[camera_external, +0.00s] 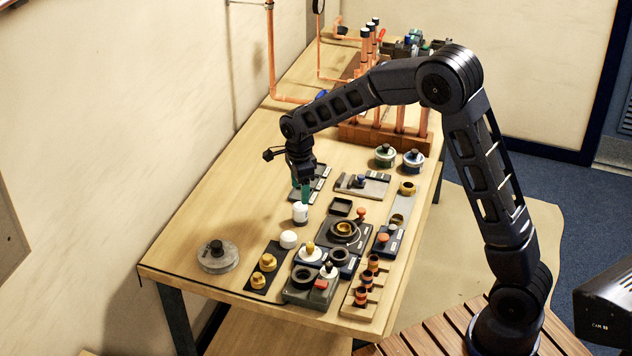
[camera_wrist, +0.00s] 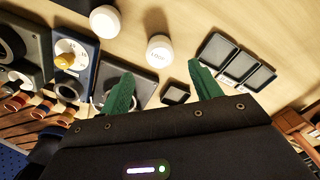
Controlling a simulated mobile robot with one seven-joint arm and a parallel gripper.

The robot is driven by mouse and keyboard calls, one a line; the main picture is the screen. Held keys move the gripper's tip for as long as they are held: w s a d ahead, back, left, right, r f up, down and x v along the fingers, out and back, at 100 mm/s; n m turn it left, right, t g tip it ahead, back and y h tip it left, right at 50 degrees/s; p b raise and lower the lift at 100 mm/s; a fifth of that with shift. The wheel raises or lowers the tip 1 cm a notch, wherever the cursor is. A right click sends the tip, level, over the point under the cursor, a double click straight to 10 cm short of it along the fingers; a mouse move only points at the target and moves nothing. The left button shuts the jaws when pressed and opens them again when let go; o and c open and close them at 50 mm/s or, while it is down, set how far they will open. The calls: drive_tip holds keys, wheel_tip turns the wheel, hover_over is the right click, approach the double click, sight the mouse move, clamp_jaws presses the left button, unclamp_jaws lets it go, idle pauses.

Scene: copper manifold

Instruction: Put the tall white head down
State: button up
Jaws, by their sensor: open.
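The tall white head (camera_external: 300,214) stands upright on the bare wooden tabletop, left of the dark square blocks. In the wrist view the white head (camera_wrist: 159,51) shows between and just beyond my green fingertips, with a gap on each side. My gripper (camera_external: 302,190) is open, its fingers pointing down close above the tall white head. The wrist view shows the open fingers (camera_wrist: 161,68) with nothing held between them. A shorter, rounder white head (camera_external: 289,239) sits a little nearer the camera; it also shows in the wrist view (camera_wrist: 104,21).
A dark tray with compartments (camera_wrist: 236,62) and a small dark square tray (camera_external: 341,206) are close by. Brass parts on a black mat (camera_external: 255,281) and a round grey weight (camera_external: 218,256) lie in front. Bare tabletop is left of the heads.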

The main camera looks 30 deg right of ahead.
drive_tip(key=shift+r, duration=1.3)
drive_tip(key=shift+d+r, duration=0.25)
drive_tip(key=s+d+r+n+t, duration=0.2)
drive_tip(key=s+d+r+n, duration=0.7)
drive_tip(key=s+d+r, duration=0.8)
drive_tip(key=s+d+n+t, duration=0.1)
drive_tip(key=s+d+n, duration=0.4)
drive_tip(key=s, duration=0.5)
drive_tip(key=s+d+n+t, duration=0.1)
drive_tip(key=s+d+n, duration=0.4)
drive_tip(key=s, duration=0.5)
drive_tip(key=shift+d+f+t, duration=0.3)
drive_tip(key=shift+d+f, duration=0.1)
drive_tip(key=shift+d, duration=0.4)
